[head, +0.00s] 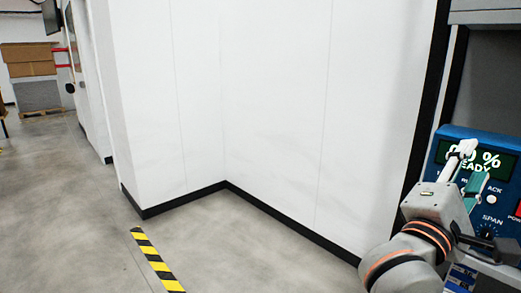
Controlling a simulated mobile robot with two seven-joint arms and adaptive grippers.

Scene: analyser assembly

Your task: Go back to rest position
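My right gripper (466,166) is at the right edge of the head view, at the end of my grey arm with orange rings. It is in front of a blue analyser panel (507,160) and covers part of its display. A pale finger points up, and a teal part (477,186) shows beside it. I cannot tell whether the gripper holds anything or touches the panel. My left gripper is not in view.
White walls (270,90) with black skirting fill the middle and form a corner. A yellow-black floor stripe (156,260) lies at the lower left. Cardboard boxes (28,58) stand on a pallet at the far left. The grey floor (60,200) at left is clear.

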